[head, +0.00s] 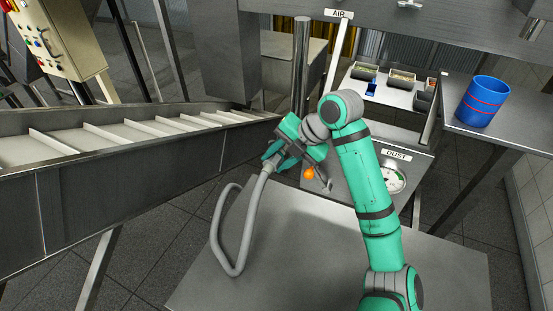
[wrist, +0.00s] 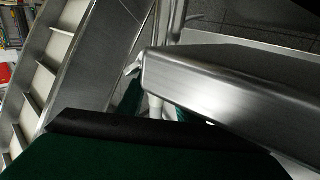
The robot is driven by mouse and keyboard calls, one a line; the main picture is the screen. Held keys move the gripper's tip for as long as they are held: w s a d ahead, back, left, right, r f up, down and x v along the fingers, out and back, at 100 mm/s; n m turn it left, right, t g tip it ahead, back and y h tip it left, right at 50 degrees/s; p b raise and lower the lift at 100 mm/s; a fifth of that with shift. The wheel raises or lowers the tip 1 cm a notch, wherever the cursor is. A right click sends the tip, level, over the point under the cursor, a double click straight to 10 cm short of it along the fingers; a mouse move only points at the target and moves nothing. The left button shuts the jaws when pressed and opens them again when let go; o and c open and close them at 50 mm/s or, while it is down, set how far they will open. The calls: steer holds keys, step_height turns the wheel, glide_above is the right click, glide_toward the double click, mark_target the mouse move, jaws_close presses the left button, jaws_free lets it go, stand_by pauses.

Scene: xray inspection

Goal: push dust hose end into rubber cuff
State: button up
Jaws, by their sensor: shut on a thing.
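The grey dust hose (head: 245,225) hangs in a loop in the head view, left of my arm. My gripper (head: 277,157) is shut on the hose near its upper end, above the left part of the steel surface. The hose tip is hidden by my gripper. The panel labelled DUST (head: 396,154), with a round gauge (head: 393,178), stands to the right behind my arm. I cannot make out the rubber cuff; my arm covers part of that panel. In the wrist view, a pale piece (wrist: 156,106), likely the hose, shows only in part behind a steel edge.
A steel surface (head: 330,260) lies in front. A slatted conveyor (head: 100,165) runs along the left. An orange knob (head: 308,173) with a metal lever sits close beside my gripper. A steel post (head: 301,65) rises behind it. A blue bin (head: 482,102) stands on the right-hand table.

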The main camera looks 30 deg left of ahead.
steer(key=shift+s+a, duration=0.1)
steer(key=shift+s, duration=0.05)
steer(key=shift+w, duration=0.25)
steer(key=o, duration=1.3)
steer(key=shift+c, duration=0.2)
steer(key=v, duration=0.6)
stand_by(0.5)
